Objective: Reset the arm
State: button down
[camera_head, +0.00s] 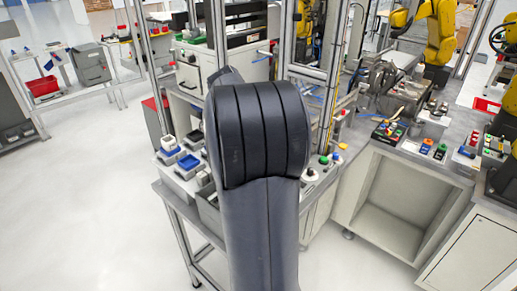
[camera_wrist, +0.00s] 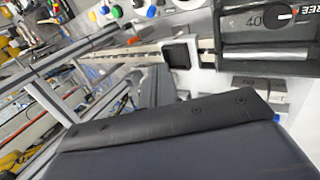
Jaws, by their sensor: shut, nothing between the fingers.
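My arm (camera_head: 262,150) rises in front of the body camera as a thick dark grey link with a ribbed, rounded top at the middle of the picture. It covers the centre of the bench area behind it. I cannot make out my gripper or its fingertips in either view. In the wrist view, a broad dark surface with a screwed edge, seemingly part of my own arm (camera_wrist: 180,150), fills the bottom.
A workbench (camera_head: 412,154) with small coloured parts stands to the right, and yellow robot arms (camera_head: 440,35) stand behind it. Metal posts rise close behind my arm. A red bin (camera_head: 42,88) is at the far left. Open floor (camera_head: 95,210) lies at the lower left.

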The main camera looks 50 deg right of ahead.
jog(key=shift+d+r, duration=0.25)
jog(key=shift+r, duration=0.75)
jog(key=shift+d+r, duration=0.25)
jog(key=shift+r, duration=0.7)
jog(key=f, duration=0.4)
jog(key=a+f+b, duration=0.1)
jog(key=f, duration=0.3)
jog(key=a+f, duration=0.1)
jog(key=f, duration=0.3)
jog(key=shift+s+a+f, duration=0.1)
jog(key=shift+f, duration=0.05)
jog(key=shift+a+f+b, duration=0.3)
jog(key=shift+f+b, duration=0.4)
jog(key=shift+b, duration=0.1)
jog(key=shift+r, duration=0.1)
